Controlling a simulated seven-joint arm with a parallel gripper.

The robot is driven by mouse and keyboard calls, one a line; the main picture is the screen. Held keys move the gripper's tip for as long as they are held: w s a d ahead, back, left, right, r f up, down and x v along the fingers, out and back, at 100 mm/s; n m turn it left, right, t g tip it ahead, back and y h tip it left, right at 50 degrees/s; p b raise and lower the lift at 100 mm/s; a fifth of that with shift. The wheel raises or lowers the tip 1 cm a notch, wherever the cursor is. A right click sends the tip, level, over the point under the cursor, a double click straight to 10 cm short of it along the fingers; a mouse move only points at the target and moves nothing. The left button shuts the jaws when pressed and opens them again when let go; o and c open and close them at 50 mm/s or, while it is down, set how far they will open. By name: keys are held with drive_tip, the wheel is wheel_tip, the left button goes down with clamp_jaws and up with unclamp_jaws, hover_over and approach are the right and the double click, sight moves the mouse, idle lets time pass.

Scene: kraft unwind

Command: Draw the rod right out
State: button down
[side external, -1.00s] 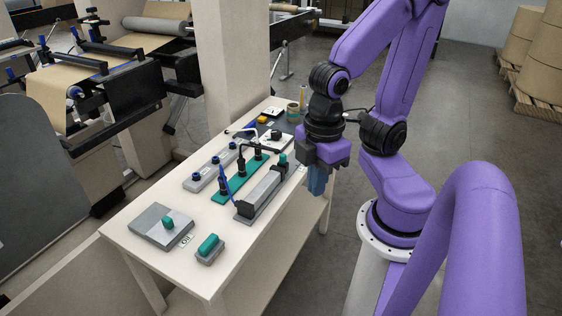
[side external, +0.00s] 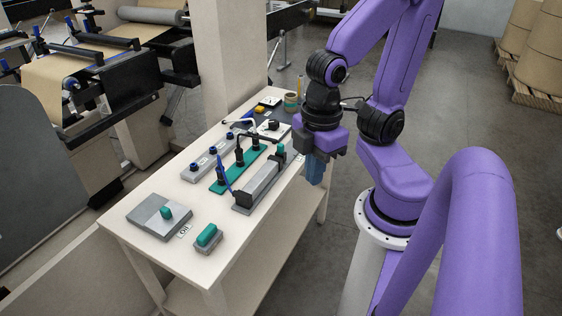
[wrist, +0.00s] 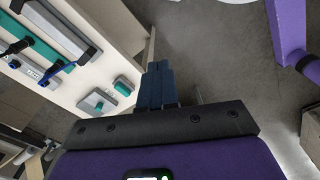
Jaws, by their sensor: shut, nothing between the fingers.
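A long grey housing (side external: 262,186) with a black end block lies along the right side of the table. A teal knob (side external: 281,153) shows at its far end. The housing also shows in the wrist view (wrist: 62,24) at the upper left. I cannot make out a separate rod; any rod in the housing is hidden. My gripper (side external: 315,182) points down beside the table's right edge, apart from the housing and knob. Its blue fingers (wrist: 160,72) are together and empty in the wrist view, with floor behind them.
A green strip with black posts (side external: 232,177) and a grey strip with blue-topped posts (side external: 207,164) lie left of the housing. A grey plate with a teal knob (side external: 150,216) and a small teal-topped block (side external: 207,238) are at the near end.

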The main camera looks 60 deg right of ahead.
drive_tip(key=c, duration=1.4)
unclamp_jaws()
drive_tip(key=shift+c, duration=0.2)
drive_tip(key=o, duration=0.4)
drive_tip(key=shift+w+m, duration=0.3)
drive_tip(key=shift+o, duration=0.2)
drive_tip(key=w+d+m+g, duration=0.1)
drive_tip(key=w+d+m, duration=0.2)
drive_tip(key=w+m, duration=0.75)
drive_tip(key=m+y, duration=0.3)
drive_tip(key=m, duration=1)
hover_over(281, 144)
drive_tip(key=w+a, duration=0.2)
drive_tip(key=a, duration=0.5)
drive_tip(key=s+d+f+m+y, duration=0.1)
drive_tip(key=s+d+f+m, duration=0.15)
drive_tip(key=d+m, duration=0.8)
drive_tip(key=a+f+n, duration=0.1)
drive_tip(key=f, duration=0.4)
drive_tip(key=a+f+n, duration=0.1)
drive_tip(key=f, duration=0.5)
drive_tip(key=a+f+n, duration=0.1)
drive_tip(key=f+n, duration=0.1)
drive_tip(key=f, duration=0.3)
drive_tip(key=shift+w+a+f+t, duration=0.15)
drive_tip(key=shift+w+f+t, duration=0.1)
drive_tip(key=shift+t, duration=0.15)
